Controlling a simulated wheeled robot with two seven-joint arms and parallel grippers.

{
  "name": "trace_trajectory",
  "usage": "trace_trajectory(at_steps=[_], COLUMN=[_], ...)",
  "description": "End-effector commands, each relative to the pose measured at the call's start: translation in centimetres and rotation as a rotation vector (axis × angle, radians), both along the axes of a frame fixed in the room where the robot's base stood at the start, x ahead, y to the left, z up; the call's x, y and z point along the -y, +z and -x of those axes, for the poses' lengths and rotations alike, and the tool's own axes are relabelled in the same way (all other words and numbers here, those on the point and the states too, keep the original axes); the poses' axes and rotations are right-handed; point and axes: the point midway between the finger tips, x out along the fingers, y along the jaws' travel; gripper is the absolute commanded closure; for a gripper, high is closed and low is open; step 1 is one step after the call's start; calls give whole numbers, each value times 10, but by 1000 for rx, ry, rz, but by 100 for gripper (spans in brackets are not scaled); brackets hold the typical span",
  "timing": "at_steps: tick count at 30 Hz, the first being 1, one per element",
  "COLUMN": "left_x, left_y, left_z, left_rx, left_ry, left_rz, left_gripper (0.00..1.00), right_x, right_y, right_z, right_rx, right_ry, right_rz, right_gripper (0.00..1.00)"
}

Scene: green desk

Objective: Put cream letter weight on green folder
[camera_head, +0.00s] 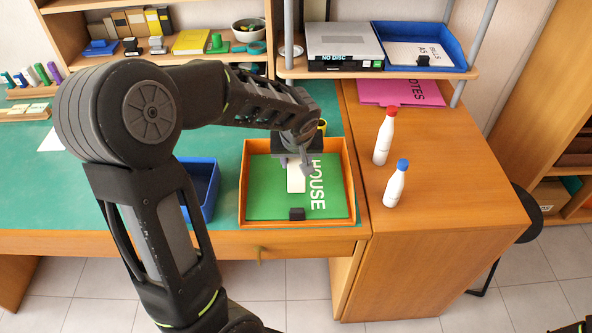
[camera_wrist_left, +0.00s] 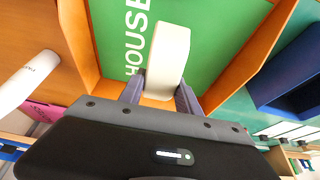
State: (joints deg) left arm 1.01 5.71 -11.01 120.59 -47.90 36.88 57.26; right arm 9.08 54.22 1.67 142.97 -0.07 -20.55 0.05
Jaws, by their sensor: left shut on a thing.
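The cream letter weight (camera_head: 296,180) is a pale block between the fingers of my left gripper (camera_head: 296,163). It also shows large in the left wrist view (camera_wrist_left: 167,52), with the gripper's fingers (camera_wrist_left: 160,92) closed on its sides. The green folder (camera_head: 265,200), marked HOUSE, lies flat in an orange wooden tray (camera_head: 247,172); the folder is behind the weight in the wrist view (camera_wrist_left: 212,25). The weight is over the middle of the folder. I cannot tell whether it touches the folder. The right gripper's fingers are not seen.
A blue tray (camera_head: 212,190) stands to the left. A red-capped bottle (camera_head: 384,140) and a blue-capped bottle (camera_head: 395,187) stand to the right. Shelves with office things are behind.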

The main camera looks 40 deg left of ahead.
Motion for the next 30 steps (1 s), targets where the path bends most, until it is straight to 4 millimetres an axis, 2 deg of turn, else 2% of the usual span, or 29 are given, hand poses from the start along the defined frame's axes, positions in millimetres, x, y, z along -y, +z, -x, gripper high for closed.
trace_trajectory(at_steps=[8,17,29,30], left_x=[0,0,0,0], left_y=[-2,-37,-41,-40], left_z=[0,0,0,0], left_rx=[0,-1,2,2], left_ry=[0,0,1,1], left_rz=[0,1,0,0], left_gripper=[100,100,100,59], right_x=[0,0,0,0], right_y=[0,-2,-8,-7], right_z=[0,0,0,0], right_rx=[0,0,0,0], right_ry=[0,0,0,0], right_rz=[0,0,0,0], right_gripper=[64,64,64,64])
